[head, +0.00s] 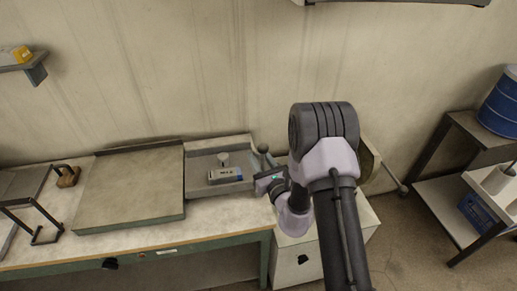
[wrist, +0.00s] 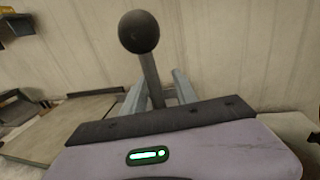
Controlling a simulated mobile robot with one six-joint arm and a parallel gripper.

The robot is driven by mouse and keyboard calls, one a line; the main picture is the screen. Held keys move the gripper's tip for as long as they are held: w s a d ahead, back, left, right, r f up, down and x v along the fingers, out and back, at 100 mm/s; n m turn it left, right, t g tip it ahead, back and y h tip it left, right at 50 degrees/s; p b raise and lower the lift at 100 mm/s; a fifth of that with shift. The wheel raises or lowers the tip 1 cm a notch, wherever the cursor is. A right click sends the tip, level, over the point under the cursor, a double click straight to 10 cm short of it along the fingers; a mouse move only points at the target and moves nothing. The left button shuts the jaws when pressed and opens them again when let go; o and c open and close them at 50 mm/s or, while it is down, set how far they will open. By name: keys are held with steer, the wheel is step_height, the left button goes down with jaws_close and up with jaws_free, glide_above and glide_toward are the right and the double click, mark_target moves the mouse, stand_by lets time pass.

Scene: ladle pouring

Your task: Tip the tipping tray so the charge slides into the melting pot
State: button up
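The tipping tray (head: 207,161) is a shallow grey metal tray lying level at the table's back right. A small white-and-blue block (head: 225,175) and a pale round-topped piece (head: 223,158) sit on it, apparently the charge. A dark ball-ended lever (head: 263,149) stands at the tray's right side. My gripper (head: 267,181) is beside the tray's right end, partly hidden by my arm. In the wrist view, the fingers of my gripper (wrist: 158,90) stand apart, with the lever's ball (wrist: 139,32) and stem between or just beyond them. I cannot identify the melting pot; a beige rounded thing (head: 369,160) shows partly behind my arm.
A large flat plate (head: 130,188) lies left of the tray on the workbench. A dark stand (head: 25,190) is at far left. A pale cabinet (head: 325,250) stands right of the bench, partly behind my arm. A shelf cart with a blue drum (head: 500,105) is at far right.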

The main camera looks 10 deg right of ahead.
steer(key=shift+s+a, duration=0.1)
steer(key=shift+s, duration=0.05)
jaws_close()
steer(key=shift+r, duration=0.15)
stand_by(1.2)
